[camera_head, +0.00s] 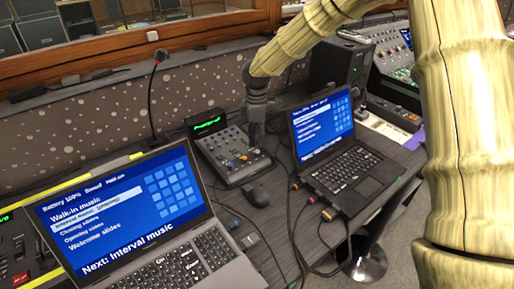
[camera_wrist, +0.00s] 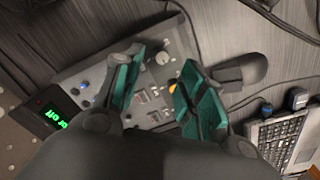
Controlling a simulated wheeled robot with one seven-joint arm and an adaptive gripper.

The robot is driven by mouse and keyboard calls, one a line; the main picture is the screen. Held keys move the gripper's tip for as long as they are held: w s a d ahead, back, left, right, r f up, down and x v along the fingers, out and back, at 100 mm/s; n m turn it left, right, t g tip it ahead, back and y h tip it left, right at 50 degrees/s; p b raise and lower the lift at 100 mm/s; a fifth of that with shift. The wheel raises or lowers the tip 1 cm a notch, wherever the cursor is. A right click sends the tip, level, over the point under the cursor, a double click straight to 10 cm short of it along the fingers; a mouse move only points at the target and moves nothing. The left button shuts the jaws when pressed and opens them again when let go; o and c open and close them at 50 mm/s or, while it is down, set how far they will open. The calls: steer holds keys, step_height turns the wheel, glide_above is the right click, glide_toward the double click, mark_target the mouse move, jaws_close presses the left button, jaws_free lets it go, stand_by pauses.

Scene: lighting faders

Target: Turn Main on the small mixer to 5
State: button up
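The small mixer (camera_head: 229,152) stands on the desk between two laptops, with a green-lit display (camera_head: 207,123) at its back. In the wrist view the mixer (camera_wrist: 100,72) lies under my gripper, with several knobs, including a pale round knob (camera_wrist: 162,57) and an orange one (camera_wrist: 172,84). My gripper (camera_head: 256,132) is at the mixer's right edge in the head view. In the wrist view my gripper (camera_wrist: 160,72) has its two teal-padded fingers spread apart, with nothing held between them. The label Main and the scale marks are too small to read.
A black mouse (camera_head: 257,194) lies in front of the mixer. A laptop (camera_head: 130,215) stands front left and another laptop (camera_head: 335,150) stands to the right. A gooseneck microphone (camera_head: 158,62) rises behind. Cables (camera_head: 290,215) run across the desk.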

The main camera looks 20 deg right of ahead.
mark_target(257, 151)
steer(key=shift+d+f, duration=0.1)
steer(key=shift+f, duration=2.8)
steer(key=shift+c, duration=0.2)
jaws_close()
